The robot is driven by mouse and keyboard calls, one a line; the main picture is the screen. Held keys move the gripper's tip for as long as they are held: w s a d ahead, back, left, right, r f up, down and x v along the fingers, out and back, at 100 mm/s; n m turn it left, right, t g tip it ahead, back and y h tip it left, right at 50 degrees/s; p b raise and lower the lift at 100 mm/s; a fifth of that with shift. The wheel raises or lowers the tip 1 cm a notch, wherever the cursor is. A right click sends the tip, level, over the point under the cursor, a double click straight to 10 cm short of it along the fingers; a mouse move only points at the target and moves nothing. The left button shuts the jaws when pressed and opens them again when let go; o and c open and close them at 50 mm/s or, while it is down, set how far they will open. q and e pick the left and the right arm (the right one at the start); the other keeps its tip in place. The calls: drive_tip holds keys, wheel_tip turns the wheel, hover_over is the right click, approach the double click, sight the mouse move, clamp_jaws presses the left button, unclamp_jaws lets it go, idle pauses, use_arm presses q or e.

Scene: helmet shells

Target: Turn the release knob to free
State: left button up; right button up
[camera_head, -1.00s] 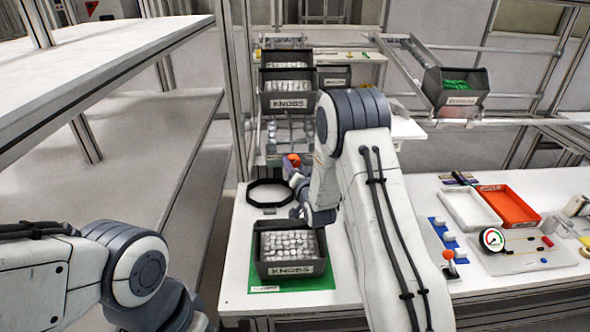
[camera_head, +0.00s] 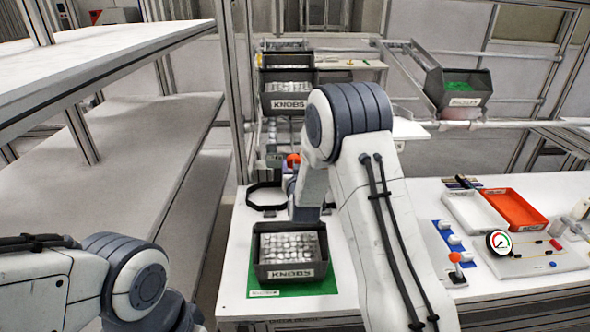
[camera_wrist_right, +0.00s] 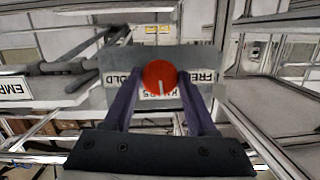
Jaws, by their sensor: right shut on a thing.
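The red release knob (camera_wrist_right: 160,75) sits in front of a grey plate (camera_wrist_right: 188,56) in the right wrist view. A white line on the knob points towards the picture's bottom. Partly covered labels stand on both sides: one ending in "OLD" (camera_wrist_right: 131,80) at left, one starting "FRE" (camera_wrist_right: 204,78) at right. My right gripper (camera_wrist_right: 161,82) is shut on the knob, one finger on each side. In the head view a bit of the red knob (camera_head: 293,160) shows beside my right arm, which hides most of the gripper. My left gripper is out of view; only its arm shows at lower left.
A "KNOBS" bin (camera_head: 291,258) stands on a green mat (camera_head: 262,281) below my right arm. A black ring (camera_head: 262,207) lies behind it. Another "KNOBS" bin (camera_head: 290,103) sits farther back. A white tray (camera_head: 470,211) and an orange tray (camera_head: 515,207) lie at right.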

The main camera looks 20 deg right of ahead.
drive_tip(key=shift+a+n+g+h+b, duration=0.15)
drive_tip(key=shift+n+g+h+b, duration=0.3)
drive_tip(key=shift+n+h, duration=1.55)
drive_tip(key=shift+n, duration=0.7)
drive_tip(key=o, duration=1.3)
drive_tip(key=shift+o, duration=0.2)
drive_tip(key=f+b+v, duration=0.1)
drive_tip(key=b+v, duration=0.1)
drive_tip(key=v, duration=0.8)
drive_tip(key=shift+s+r, duration=0.2)
drive_tip(key=shift+r, duration=0.3)
drive_tip(key=shift+a, duration=0.1)
